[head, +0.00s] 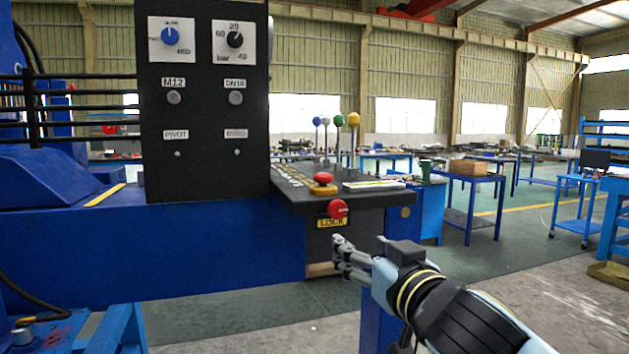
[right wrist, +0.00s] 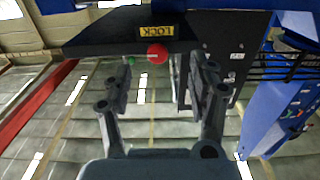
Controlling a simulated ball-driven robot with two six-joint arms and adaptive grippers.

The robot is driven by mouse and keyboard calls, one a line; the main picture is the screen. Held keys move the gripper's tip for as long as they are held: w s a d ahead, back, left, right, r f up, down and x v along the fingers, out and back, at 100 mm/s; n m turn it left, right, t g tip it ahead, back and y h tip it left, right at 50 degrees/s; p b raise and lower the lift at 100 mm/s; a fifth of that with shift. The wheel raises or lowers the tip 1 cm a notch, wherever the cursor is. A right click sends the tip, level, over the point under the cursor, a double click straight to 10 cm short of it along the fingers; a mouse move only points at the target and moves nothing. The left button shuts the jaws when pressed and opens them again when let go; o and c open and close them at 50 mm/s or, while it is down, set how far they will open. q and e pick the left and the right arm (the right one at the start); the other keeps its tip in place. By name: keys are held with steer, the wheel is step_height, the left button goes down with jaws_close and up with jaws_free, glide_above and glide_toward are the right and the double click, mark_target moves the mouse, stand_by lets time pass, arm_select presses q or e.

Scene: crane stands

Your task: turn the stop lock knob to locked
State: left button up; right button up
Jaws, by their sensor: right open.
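The stop lock knob (head: 338,208) is a round red knob on the front edge of the black console shelf (head: 300,200). A yellow LOCK label (head: 331,222) sits just below it; I cannot read the knob's setting. In the right wrist view, which is upside down, the red knob (right wrist: 157,53) appears beyond and between my fingers, with the LOCK label (right wrist: 157,32) above it. My right gripper (head: 341,256) is open and empty, below the knob and apart from it. My left gripper is not in view.
A red mushroom button (head: 323,179) on a yellow base and several ball-topped levers (head: 338,121) stand on the shelf. A black panel (head: 204,95) with dials rises at left.

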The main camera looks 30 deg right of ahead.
mark_target(339, 211)
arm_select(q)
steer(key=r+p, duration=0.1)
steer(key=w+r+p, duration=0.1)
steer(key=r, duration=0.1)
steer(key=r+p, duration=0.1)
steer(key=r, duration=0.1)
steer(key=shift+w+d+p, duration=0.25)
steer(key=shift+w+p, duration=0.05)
arm_select(e)
steer(key=w+d+r, duration=0.1)
steer(key=w, duration=0.2)
steer(key=w+d+r, duration=0.1)
steer(key=w, duration=0.3)
steer(key=w+d, duration=0.1)
steer(key=w, duration=0.3)
steer(key=shift+d+r, duration=0.1)
steer(key=shift+r, duration=0.3)
